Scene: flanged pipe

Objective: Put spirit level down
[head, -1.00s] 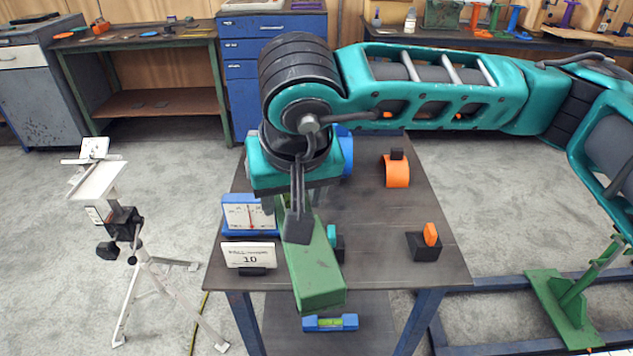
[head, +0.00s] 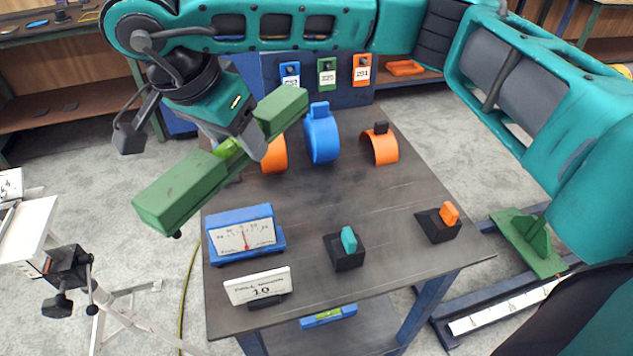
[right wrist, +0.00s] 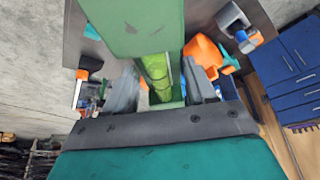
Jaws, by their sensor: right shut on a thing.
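The green spirit level (head: 175,190) is a long green bar with a bright vial in its middle. My right gripper (head: 238,145) is shut on it near the middle. It is held tilted above the left edge of the table (head: 330,200), with its near end out over the floor. In the right wrist view the level (right wrist: 135,25) runs between the fingers (right wrist: 160,90), and its yellow-green vial shows. My left gripper is not in view.
On the table stand a blue gauge (head: 240,235), a white "10" card (head: 258,287), blue (head: 321,138) and orange (head: 382,148) rings, and black blocks with teal (head: 348,240) and orange (head: 450,213) inserts. A smaller blue level (head: 328,316) lies below. The table's middle is clear.

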